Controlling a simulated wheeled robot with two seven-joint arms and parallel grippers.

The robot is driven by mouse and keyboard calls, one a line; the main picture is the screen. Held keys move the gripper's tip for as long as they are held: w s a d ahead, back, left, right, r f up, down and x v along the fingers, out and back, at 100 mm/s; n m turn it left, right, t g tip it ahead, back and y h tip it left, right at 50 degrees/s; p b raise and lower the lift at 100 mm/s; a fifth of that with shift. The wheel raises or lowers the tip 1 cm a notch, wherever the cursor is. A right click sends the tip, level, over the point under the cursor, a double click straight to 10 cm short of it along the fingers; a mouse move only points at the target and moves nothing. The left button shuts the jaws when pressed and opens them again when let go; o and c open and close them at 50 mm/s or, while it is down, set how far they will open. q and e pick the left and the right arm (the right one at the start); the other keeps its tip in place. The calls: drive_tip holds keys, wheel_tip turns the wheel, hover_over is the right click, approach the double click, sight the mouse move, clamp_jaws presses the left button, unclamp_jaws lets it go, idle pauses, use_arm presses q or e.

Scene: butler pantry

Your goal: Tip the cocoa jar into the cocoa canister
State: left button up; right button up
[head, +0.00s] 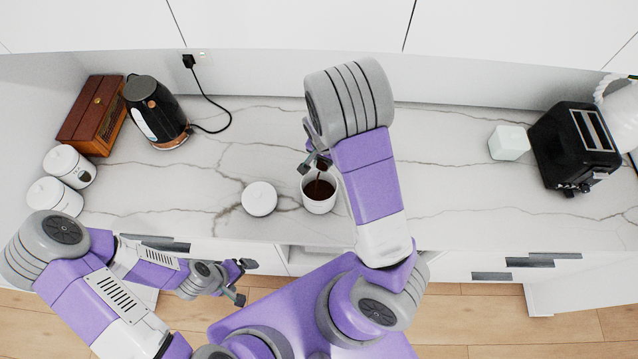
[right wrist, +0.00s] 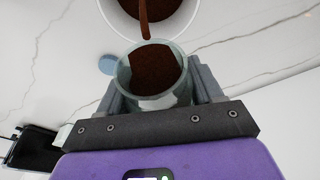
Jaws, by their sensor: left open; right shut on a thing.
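The cocoa canister (head: 319,207) is a white, open round pot on the counter, with brown cocoa inside. The cocoa jar (right wrist: 155,72) is a clear glass vessel with brown powder in it. My right gripper (head: 314,165) is shut on the jar and holds it tilted above the canister. A brown stream runs from the jar's mouth into the canister (right wrist: 157,22) in the right wrist view. In the head view my right arm hides most of the jar. My left gripper (head: 243,281) is open and empty, in front of the counter's front edge.
A round white lid (head: 259,198) lies left of the canister. Two white lidded canisters (head: 68,165) (head: 54,197), a wooden box (head: 92,117) and a black kettle (head: 155,112) stand at left. A pale cube (head: 508,143) and black toaster (head: 573,147) stand at right.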

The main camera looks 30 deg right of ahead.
drive_tip(key=shift+r+t+h+p, duration=0.25)
drive_tip(key=shift+t+h+p, duration=0.2)
drive_tip(key=shift+p, duration=0.2)
idle(0.8)
drive_tip(key=shift+s+a+r+t+h, duration=0.1)
drive_tip(key=shift+r+t+h, duration=0.35)
drive_tip(key=shift+h, duration=0.35)
drive_tip(key=shift+a+r+t+h, duration=0.1)
drive_tip(key=shift+r+t+h, duration=0.2)
drive_tip(key=shift+t+h, duration=0.35)
idle(2.6)
drive_tip(key=shift+g, duration=0.35)
drive_tip(key=y, duration=0.1)
drive_tip(key=f+g+y, duration=0.1)
drive_tip(key=shift+d+f+g+y, duration=0.2)
drive_tip(key=shift+d+g+y, duration=0.1)
drive_tip(key=shift+a+f+g+y, duration=0.1)
drive_tip(key=shift+f+g+y, duration=0.15)
drive_tip(key=shift+y, duration=0.25)
drive_tip(key=shift+f+g+y+b, duration=0.35)
drive_tip(key=shift+g+y+b, duration=0.2)
drive_tip(key=shift+y, duration=0.25)
drive_tip(key=shift+a, duration=0.15)
